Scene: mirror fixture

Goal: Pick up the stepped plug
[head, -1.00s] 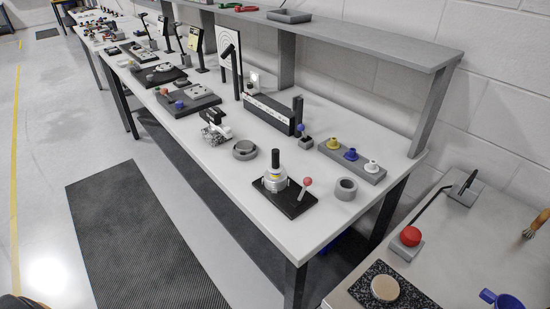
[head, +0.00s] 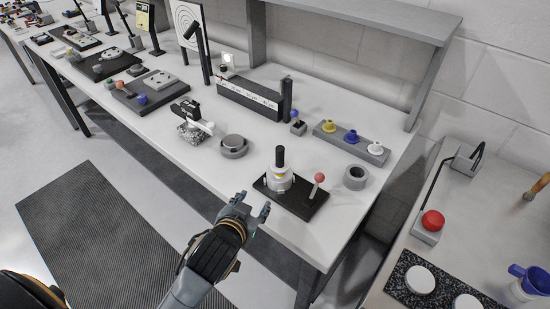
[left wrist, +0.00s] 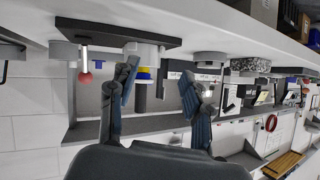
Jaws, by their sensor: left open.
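A stepped, pale metal piece with a black upright handle, which looks like the stepped plug (head: 279,180), stands upright on a black base plate (head: 305,205). A red-ball lever stands on the same plate. My left gripper (head: 257,209) is open and empty at the table's front edge, just in front of the plate and apart from the plug. In the left wrist view, the scene appears upside down. There the stepped plug (left wrist: 143,50) shows beyond the open fingers (left wrist: 160,88), partly hidden by the left finger. My right gripper is not in view.
A grey ring (head: 355,177) stands right of the plate, and a round grey dish (head: 233,147) behind left. A block with yellow, blue and white knobs (head: 350,143) sits behind. The floor in front is clear.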

